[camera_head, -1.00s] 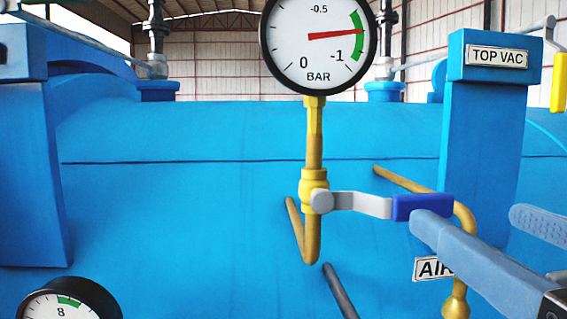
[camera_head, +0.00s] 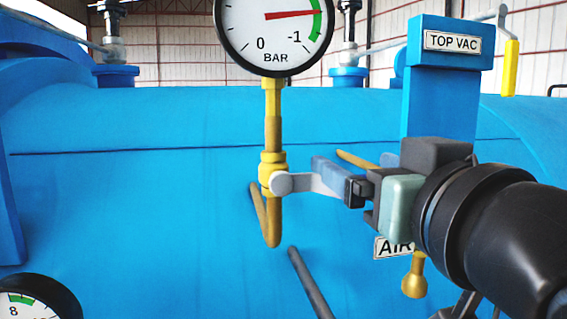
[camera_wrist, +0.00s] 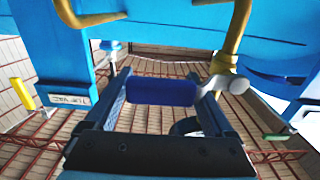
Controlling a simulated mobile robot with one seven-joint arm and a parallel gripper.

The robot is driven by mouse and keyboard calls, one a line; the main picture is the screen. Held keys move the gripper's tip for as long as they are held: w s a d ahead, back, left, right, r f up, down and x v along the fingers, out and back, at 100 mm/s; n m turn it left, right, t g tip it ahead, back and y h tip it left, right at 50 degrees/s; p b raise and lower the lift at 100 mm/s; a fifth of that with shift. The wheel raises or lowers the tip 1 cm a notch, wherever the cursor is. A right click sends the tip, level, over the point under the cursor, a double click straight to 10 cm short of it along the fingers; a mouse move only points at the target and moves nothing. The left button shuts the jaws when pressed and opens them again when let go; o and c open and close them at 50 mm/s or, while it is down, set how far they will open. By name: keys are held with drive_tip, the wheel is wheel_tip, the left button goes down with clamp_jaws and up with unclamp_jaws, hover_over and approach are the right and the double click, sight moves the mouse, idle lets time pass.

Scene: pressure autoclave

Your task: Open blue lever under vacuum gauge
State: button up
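The vacuum gauge (camera_head: 262,32) stands on a vertical brass pipe, its red needle near -1. Below it, the valve (camera_head: 272,170) carries a lever whose grey arm (camera_head: 308,184) points right, roughly level and across the pipe. The lever's blue grip is hidden behind my gripper in the head view. In the wrist view the blue grip (camera_wrist: 160,92) lies crosswise between my two fingers. My gripper (camera_head: 353,163) is at the lever with its fingers spread wide; it also shows in the wrist view (camera_wrist: 161,80). Small gaps seem to remain at the grip's ends; contact is unclear.
The blue vessel (camera_head: 120,200) fills the background. A TOP VAC post (camera_head: 440,100) rises behind my gripper, with a yellow-handled lever (camera_head: 511,68) to its right. An AIR label (camera_head: 393,247) and brass pipe sit below. Another gauge (camera_head: 35,300) is at lower left.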

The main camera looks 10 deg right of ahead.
clamp_jaws()
drive_tip(key=shift+r, duration=0.2)
idle(0.3)
drive_tip(key=a+r+n, duration=0.5)
drive_tip(key=r+n, duration=0.1)
drive_tip(key=n, duration=0.6)
drive_tip(key=shift+s+r+b, duration=0.15)
drive_tip(key=shift+b, duration=0.3)
drive_tip(key=shift+a+r, duration=0.1)
drive_tip(key=shift+a, duration=0.1)
unclamp_jaws()
